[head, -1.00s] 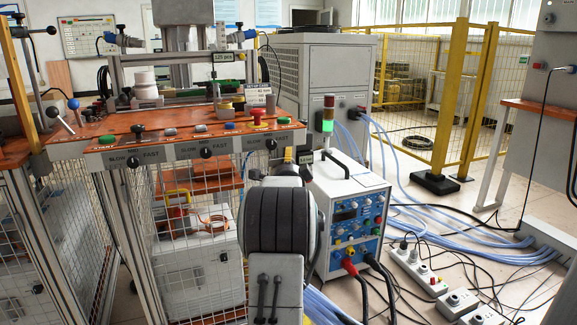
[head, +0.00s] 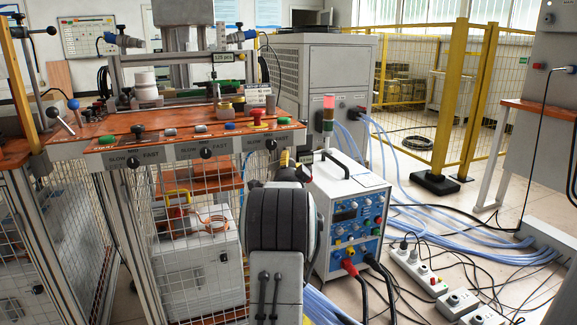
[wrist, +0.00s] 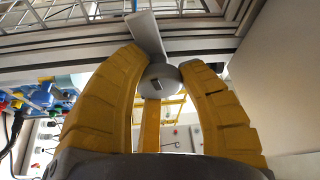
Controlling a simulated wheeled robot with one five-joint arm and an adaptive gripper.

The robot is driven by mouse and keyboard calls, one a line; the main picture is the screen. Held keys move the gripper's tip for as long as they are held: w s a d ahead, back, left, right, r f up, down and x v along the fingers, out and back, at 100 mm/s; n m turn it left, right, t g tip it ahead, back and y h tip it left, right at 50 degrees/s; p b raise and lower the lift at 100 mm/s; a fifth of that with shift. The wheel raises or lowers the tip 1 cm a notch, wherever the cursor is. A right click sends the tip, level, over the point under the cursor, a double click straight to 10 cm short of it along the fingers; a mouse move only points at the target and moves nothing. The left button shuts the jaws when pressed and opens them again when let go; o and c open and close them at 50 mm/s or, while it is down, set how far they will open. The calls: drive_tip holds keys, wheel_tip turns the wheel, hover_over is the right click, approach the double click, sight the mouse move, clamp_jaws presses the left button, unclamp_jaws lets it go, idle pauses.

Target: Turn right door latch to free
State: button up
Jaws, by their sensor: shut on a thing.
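In the wrist view, my gripper (wrist: 160,70) has its two yellow ribbed fingers closed around a rounded grey latch knob (wrist: 161,79). A flat grey latch arm (wrist: 146,34) extends from the knob up toward the metal door frame (wrist: 190,45), tilted a little to the left. In the head view, my own arm covers the place where the latch is, so the latch cannot be made out there. A mesh door (head: 205,235) of the orange-topped bench shows left of my arm.
The white power unit (head: 345,200) stands close to the right of my arm, with a signal tower (head: 329,110) lit red behind it. Pale blue hoses (head: 440,235) and power strips (head: 415,268) lie on the floor at right. The bench top (head: 120,125) carries several knobs.

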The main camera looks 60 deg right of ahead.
drive_tip(key=shift+f, duration=0.15)
drive_tip(key=o, duration=1.2)
drive_tip(key=shift+o, duration=0.2)
drive_tip(key=v, duration=1.2)
